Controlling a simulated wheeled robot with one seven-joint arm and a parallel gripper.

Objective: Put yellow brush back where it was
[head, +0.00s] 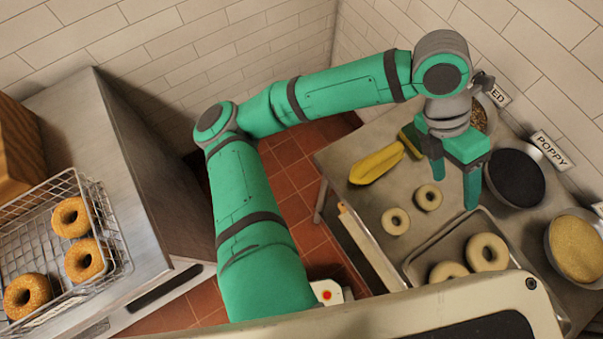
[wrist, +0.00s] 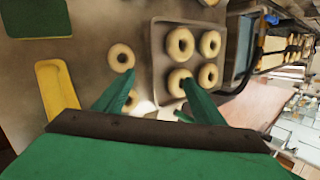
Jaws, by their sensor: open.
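A long yellow piece (head: 377,163), seemingly the yellow brush, lies on the steel counter (head: 350,190) near its back left edge; bristles cannot be made out. It also shows in the wrist view (wrist: 55,85), left of my gripper, its lower end cut off by my gripper body. A green block with some yellow (head: 410,140) lies beside it, partly behind my gripper in the head view; it shows top left in the wrist view (wrist: 35,18). My gripper (head: 455,188) is open and empty above the counter, right of the yellow piece, fingers pointing down.
Two pale dough rings (head: 396,221) lie on the counter in front. A metal tray (wrist: 160,50) holds several more. Bowls of poppy seed (head: 515,178) and yellow grain (head: 577,248) stand at right. A wire basket (head: 118,262) with bagels stands far left.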

